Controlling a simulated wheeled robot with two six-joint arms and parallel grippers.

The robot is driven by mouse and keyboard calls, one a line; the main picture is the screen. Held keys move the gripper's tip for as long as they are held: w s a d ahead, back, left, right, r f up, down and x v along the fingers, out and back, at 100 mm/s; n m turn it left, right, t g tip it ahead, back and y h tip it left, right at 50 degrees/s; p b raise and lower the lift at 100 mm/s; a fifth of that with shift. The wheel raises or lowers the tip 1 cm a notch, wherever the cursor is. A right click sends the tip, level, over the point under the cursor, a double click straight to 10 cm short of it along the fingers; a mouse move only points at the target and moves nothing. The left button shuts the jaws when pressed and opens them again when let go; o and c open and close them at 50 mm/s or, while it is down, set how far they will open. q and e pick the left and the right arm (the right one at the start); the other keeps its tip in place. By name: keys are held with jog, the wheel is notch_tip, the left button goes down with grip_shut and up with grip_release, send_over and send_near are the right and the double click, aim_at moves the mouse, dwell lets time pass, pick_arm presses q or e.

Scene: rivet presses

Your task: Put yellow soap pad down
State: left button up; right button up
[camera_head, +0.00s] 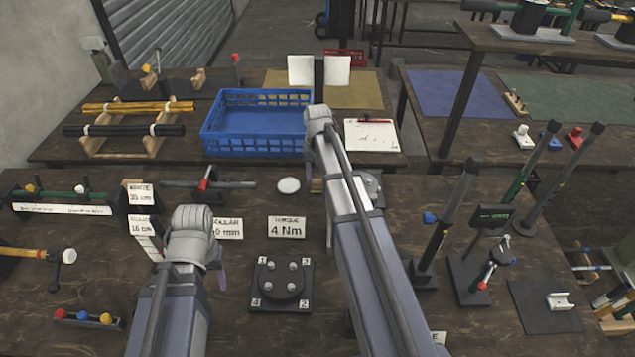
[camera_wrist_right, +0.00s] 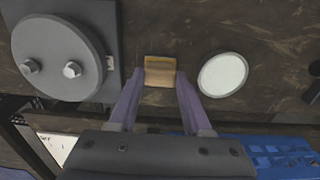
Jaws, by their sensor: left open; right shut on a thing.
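The yellow soap pad (camera_wrist_right: 160,71) is a small yellow-tan block between the fingertips of my right gripper (camera_wrist_right: 154,80), in the right wrist view. The gripper is shut on it, over the dark wooden bench between a round white disc (camera_wrist_right: 223,75) and a grey round plate with bolts (camera_wrist_right: 60,58). I cannot tell whether the pad touches the bench. In the head view, my right arm hides most of that gripper and the pad. My left gripper (camera_head: 220,272) is open and empty above the bench's left half, mostly hidden behind its own wrist.
A blue crate (camera_head: 255,143) stands behind, with a white clipboard (camera_head: 371,136) to its right. A black plate with numbered bolts (camera_head: 281,284) lies between my arms. Upright torque tools (camera_head: 446,222) stand on the right. Label cards (camera_head: 287,227) stand mid-bench. Some bench around the white disc is bare.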

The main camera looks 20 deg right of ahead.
aim_at(318, 181)
pick_arm(q)
jog(key=shift+r, duration=0.1)
jog(key=shift+f, duration=0.25)
pick_arm(e)
jog(key=o, duration=0.7)
jog(key=shift+f, duration=0.15)
pick_arm(q)
jog(key=shift+r, duration=0.1)
pick_arm(e)
jog(key=o, duration=0.5)
notch_tip(318, 181, up, 13)
jog(key=p, duration=1.2)
pick_arm(q)
notch_tip(318, 181, up, 12)
jog(key=shift+r, duration=0.15)
pick_arm(e)
jog(key=s+a+n+h, duration=0.1)
jog(key=s+a+n, duration=0.8)
jog(key=s+a, duration=1.2)
jog(key=a, duration=0.4)
jog(key=shift+f, duration=0.2)
